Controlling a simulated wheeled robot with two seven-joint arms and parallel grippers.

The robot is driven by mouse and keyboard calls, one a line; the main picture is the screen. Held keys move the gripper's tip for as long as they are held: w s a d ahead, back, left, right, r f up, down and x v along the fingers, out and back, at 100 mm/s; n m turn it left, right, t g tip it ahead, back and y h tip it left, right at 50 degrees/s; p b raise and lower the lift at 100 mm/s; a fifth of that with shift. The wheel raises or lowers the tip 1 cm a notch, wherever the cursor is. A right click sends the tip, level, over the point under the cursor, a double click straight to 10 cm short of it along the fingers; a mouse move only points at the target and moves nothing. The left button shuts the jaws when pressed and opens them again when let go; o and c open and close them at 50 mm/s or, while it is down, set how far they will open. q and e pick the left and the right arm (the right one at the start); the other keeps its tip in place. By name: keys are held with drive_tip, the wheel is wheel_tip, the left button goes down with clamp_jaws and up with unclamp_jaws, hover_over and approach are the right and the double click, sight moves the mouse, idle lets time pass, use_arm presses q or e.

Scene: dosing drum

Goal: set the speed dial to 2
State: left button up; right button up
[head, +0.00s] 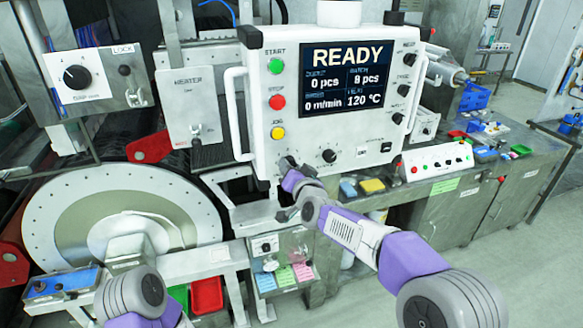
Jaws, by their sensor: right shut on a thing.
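A white control panel (262,140) stands at the centre with a READY screen (348,78) showing 0 m/min. My right gripper (287,168) is at the panel's lower left edge, shut on a small dark knob there. The gripper and wrist cover most of this knob, so its pointer, scale and label cannot be read. Another black dial (329,156) sits just right of it on the panel, uncovered. My left arm shows at the bottom left, and its gripper is not in view.
Green, red and yellow buttons (277,103) run down the panel's left side, beside a white handle (236,113). A box with a larger dial (76,77) hangs at the upper left. A big round drum (48,222) is at the left. A bench (530,168) stands at the right.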

idle(0.4)
drive_tip(key=o, duration=1)
drive_tip(key=shift+o, duration=0.2)
drive_tip(key=b+v, duration=0.1)
drive_tip(key=v, duration=0.6)
drive_tip(key=shift+s, duration=0.3)
